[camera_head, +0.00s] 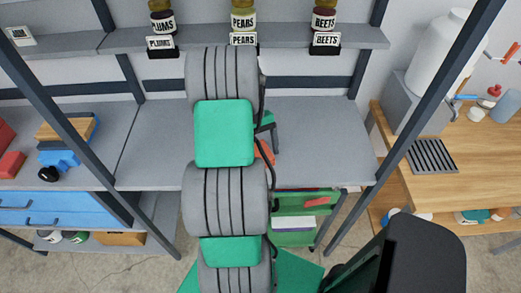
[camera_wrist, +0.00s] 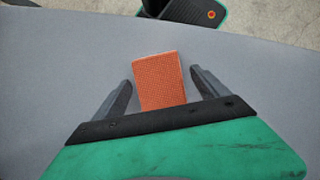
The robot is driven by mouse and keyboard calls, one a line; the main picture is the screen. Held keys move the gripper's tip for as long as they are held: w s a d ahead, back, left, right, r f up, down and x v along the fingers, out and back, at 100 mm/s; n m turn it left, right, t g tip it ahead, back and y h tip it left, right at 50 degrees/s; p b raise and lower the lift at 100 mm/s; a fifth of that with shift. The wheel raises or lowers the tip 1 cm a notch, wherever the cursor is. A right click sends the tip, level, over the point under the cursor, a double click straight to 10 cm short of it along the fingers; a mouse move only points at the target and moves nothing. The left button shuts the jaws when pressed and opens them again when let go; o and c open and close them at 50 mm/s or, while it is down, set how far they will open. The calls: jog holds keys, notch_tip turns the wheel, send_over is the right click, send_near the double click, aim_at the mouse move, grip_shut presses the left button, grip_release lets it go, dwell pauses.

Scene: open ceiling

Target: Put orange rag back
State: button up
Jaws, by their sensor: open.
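The orange rag (camera_wrist: 161,75) is a small, flat, folded rectangle with a woven texture. It lies on the grey workbench (camera_wrist: 70,60), and an orange bit (camera_head: 265,152) shows beside my arm in the head view. My gripper (camera_wrist: 162,82) is open over the rag, with one dark finger on each side and a gap to each edge. The rag's near end is hidden behind the gripper body. In the head view my arm hides most of the gripper (camera_head: 268,128) and the rag.
A shelf (camera_head: 290,40) above the bench holds jars labelled plums (camera_head: 162,25), pears (camera_head: 243,20) and beets (camera_head: 323,20). Dark posts (camera_head: 432,95) frame the sides. The bench right of my arm (camera_head: 325,140) is clear.

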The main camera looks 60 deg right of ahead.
jog(key=p+v, duration=0.3)
jog(key=v, duration=0.9)
jog(key=w+a+r+n+h, duration=0.2)
jog(key=w+a+r, duration=0.3)
jog(key=w, duration=0.1)
jog(key=w+a+r+n+t+h, duration=0.1)
jog(key=w+a+r+n+t, duration=0.3)
jog(key=a, duration=0.6)
jog(key=w+a+r+t+h, duration=0.15)
jog(key=w+a, duration=0.35)
jog(key=a, duration=0.6)
jog(key=s+a+n+t+y, duration=0.1)
jog(key=a+n+t, duration=0.1)
jog(key=a, duration=1.2)
jog(key=shift+s+a+t, duration=0.35)
